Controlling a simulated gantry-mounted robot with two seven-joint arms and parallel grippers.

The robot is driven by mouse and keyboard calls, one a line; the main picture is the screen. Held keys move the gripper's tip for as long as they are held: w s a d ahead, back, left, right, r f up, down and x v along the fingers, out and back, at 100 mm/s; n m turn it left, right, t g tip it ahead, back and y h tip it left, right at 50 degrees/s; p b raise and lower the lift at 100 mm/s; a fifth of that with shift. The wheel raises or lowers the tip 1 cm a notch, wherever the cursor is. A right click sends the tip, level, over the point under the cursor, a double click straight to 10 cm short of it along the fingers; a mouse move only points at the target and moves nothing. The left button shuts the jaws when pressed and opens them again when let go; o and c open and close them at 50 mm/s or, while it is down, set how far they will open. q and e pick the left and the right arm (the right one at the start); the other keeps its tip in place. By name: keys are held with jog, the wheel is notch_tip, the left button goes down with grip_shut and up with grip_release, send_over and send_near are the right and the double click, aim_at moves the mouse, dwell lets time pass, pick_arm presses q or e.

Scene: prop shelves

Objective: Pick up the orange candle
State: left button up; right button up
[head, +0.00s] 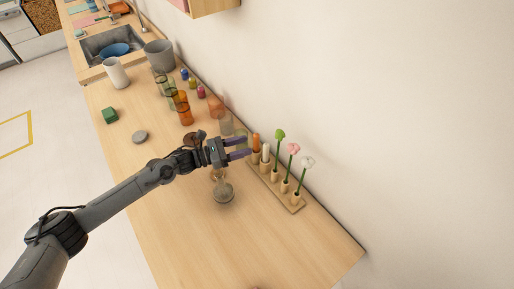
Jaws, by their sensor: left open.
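The orange candle (256,142) stands upright at the far end of a wooden holder (297,208) along the wall side of the counter. A white candle (265,152) stands close beside it. My left gripper (241,148) is open, with its two purple-grey fingers pointing right toward the orange candle. The fingertips appear just left of the candle; I cannot tell whether they touch it. Nothing shows between the fingers. My right gripper is not in view.
Green (280,134), pink (293,149) and white (307,162) flowers stand in the same holder. Orange glasses (185,115) and other glassware stand behind my gripper. A round glass object (223,191) sits below it. The near counter (240,245) is clear.

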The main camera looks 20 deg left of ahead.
aim_at(256, 142)
pick_arm(q)
jog(key=shift+x, duration=2.7)
jog(key=shift+s+f, duration=0.1)
jog(key=c, duration=0.8)
grip_shut()
